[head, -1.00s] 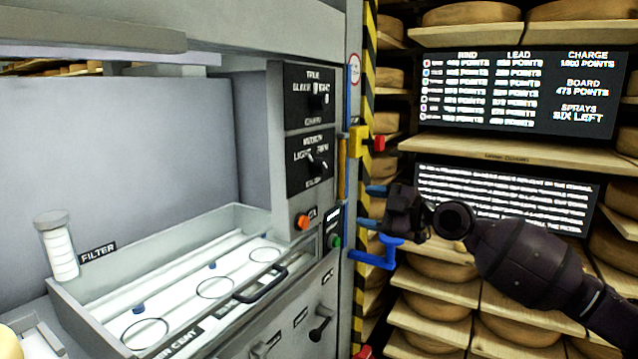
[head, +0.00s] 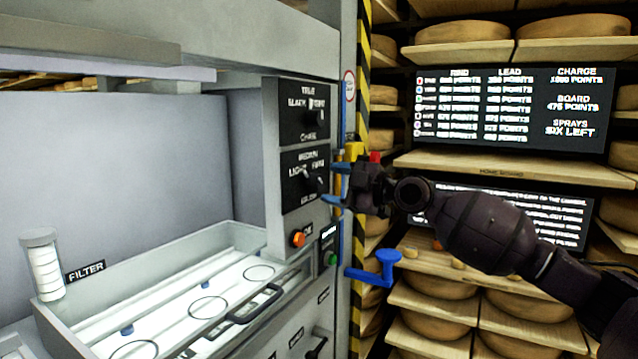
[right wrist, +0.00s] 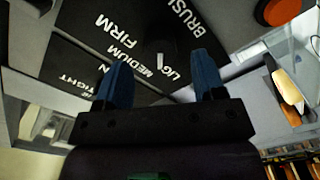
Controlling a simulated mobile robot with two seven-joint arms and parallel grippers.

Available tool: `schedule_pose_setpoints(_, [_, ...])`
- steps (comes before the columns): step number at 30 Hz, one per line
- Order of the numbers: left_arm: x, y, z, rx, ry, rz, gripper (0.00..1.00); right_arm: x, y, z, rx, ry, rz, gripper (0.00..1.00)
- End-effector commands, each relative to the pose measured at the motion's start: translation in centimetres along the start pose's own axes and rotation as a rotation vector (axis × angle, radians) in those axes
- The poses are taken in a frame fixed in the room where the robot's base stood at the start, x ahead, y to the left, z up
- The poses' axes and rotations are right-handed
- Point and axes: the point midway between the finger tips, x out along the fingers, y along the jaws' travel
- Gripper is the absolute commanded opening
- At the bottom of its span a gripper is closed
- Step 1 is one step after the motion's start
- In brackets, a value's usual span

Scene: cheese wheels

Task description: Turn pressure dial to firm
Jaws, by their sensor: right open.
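The pressure dial (head: 314,181) is a dark knob on a black panel with the words light, medium and firm, on the front of the grey machine. In the right wrist view the dial (right wrist: 162,54) is dark, with a short white mark, beyond and between my fingers. I cannot tell which word the mark points to. My right gripper (head: 333,184) is open, its blue fingers just right of the dial panel, apart from the knob. In the right wrist view the open gripper (right wrist: 163,66) faces the panel. My left gripper is not in view.
A second dial (head: 315,117) sits right above. An orange button (head: 298,239) and a green button (head: 332,259) are below. A blue crank handle (head: 376,267) and a red-tipped yellow part (head: 356,150) stick out near my right gripper. Cheese shelves stand behind my arm.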

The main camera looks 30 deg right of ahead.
Motion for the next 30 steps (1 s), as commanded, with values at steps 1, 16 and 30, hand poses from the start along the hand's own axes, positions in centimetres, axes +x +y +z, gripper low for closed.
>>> schedule_pose_setpoints(1, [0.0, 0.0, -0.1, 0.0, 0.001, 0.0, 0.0, 0.7, 0.1, -0.1, 0.001, 0.003, 0.002, 0.63])
schedule_pose_setpoints(16, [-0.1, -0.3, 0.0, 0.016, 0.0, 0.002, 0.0, 4.1, 0.0, -0.1, 0.0, 0.0, 0.0, 0.63])
schedule_pose_setpoints(30, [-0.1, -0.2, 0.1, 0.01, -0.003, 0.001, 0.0, 4.1, 0.0, 0.0, 0.001, 0.0, -0.001, 0.29])
